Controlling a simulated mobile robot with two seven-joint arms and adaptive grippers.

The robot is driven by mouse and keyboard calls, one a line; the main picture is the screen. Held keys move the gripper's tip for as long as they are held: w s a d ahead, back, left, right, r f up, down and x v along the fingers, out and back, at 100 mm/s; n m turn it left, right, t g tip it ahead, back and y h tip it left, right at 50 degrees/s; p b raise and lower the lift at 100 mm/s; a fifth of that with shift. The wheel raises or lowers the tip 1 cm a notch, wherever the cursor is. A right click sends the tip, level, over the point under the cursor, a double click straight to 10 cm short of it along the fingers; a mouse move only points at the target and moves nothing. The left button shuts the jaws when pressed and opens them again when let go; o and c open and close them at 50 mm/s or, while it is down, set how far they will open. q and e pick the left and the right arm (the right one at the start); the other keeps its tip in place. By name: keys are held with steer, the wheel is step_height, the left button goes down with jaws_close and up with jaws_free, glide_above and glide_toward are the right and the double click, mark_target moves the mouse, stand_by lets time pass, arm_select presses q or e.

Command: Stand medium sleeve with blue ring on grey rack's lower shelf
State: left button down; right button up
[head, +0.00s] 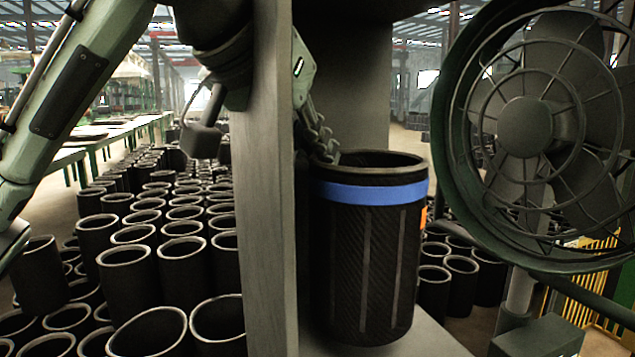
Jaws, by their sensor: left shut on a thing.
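The black sleeve with the blue ring (368,265) is upright inside the grey rack (268,250), over its lower shelf (432,338). The blue ring runs around it just below its open top, and pale stripes run down its side. I cannot tell whether its base touches the shelf or is slightly above it. My left arm comes in from the left and passes behind the rack's front post. My left gripper (322,150) is shut on the sleeve at the left of its rim; the post hides part of the gripper. My right gripper is not in view.
The rack's wide post stands close at the sleeve's left. A large green-grey fan (527,125) is close at the right. Many plain black sleeves (125,270) stand on the floor at the left, with others behind the rack at right. Some bare shelf shows right of the sleeve.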

arm_select(q)
step_height(320, 180, down, 4)
steer(key=shift+r, duration=0.2)
steer(key=shift+f, duration=0.15)
steer(key=c, duration=2.1)
jaws_free()
steer(key=shift+f, duration=0.15)
steer(key=o, duration=0.4)
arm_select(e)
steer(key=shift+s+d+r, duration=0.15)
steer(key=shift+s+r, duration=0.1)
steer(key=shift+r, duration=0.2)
